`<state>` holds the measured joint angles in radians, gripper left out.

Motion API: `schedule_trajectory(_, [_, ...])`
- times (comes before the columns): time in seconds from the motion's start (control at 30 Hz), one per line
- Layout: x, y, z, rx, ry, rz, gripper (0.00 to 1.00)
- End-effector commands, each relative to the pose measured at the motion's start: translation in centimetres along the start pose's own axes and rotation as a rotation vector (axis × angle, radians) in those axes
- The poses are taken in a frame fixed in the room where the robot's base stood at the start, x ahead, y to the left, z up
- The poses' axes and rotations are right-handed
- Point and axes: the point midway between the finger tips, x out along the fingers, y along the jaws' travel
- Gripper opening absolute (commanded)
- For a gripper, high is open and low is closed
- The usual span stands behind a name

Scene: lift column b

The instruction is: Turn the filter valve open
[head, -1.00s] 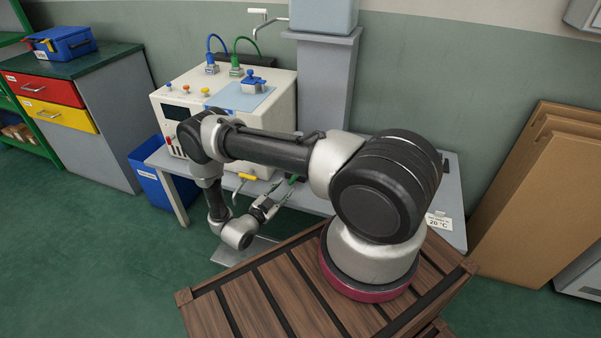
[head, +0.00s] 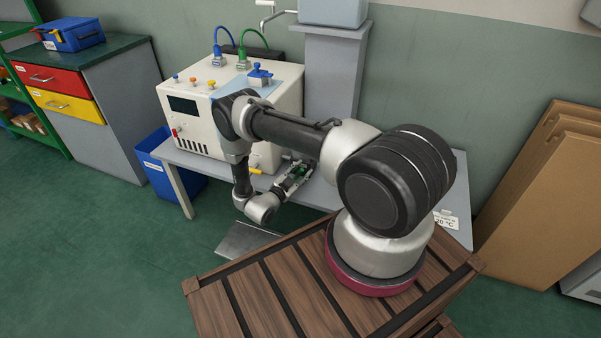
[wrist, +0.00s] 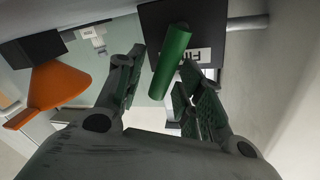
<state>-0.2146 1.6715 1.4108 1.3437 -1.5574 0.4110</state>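The filter valve's green handle (wrist: 172,60) shows in the wrist view, in front of a dark plate (wrist: 205,30) with a partly hidden label starting "FI". The handle is straight and slightly tilted. My gripper (wrist: 163,60) is open, with one finger on each side of the handle. A gap shows on the left side; I cannot tell whether the right finger touches it. In the head view my gripper (head: 297,177) is at the front of the grey bench, below and right of the cream machine (head: 230,110). A bit of green shows between its fingers.
A yellow lever (head: 255,171) sits left of my gripper under the machine's front. An orange flared part (wrist: 58,88) is close on the left in the wrist view. The grey bench (head: 190,175) and a blue bin (head: 160,165) are nearby.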

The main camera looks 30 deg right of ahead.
Motion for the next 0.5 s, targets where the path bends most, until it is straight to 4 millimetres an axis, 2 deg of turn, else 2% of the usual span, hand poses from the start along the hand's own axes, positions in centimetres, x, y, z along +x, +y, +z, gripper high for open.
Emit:
schedule_trajectory(0.03, [-0.01,0.0,0.0,0.0,0.0,0.0,0.28])
schedule_trajectory(0.2, [-0.03,-0.01,0.0,0.0,0.0,0.0,0.0])
schedule_trajectory(0.5, [-0.02,0.08,0.0,0.015,-0.003,0.002,0.0])
